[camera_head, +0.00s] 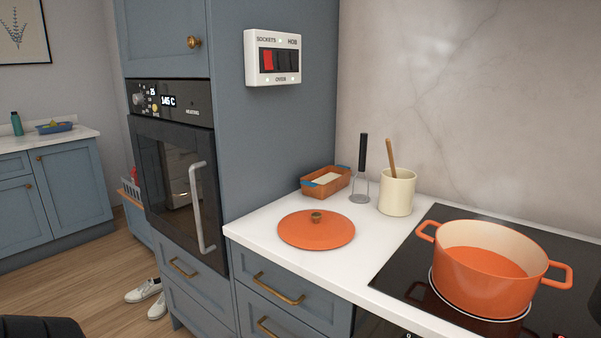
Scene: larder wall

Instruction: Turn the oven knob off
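The built-in oven (175,170) stands at the left of the counter in a tall blue cabinet, with its dark glass door shut. Its black control panel (180,102) runs above the door. The oven knob (139,99) is round and grey, at the panel's left end; its exact pointer angle is too small to read. A lit display (168,101) next to it seems to read 145 C, with small "HEATING" lettering to its right. Neither of my grippers shows in the view.
A vertical oven door handle (197,208) sticks out. A switch box (272,58) with a red switch hangs on the cabinet side. An orange pot (480,280) sits on the hob, an orange lid (316,229) on the counter. White shoes (146,291) lie on the floor.

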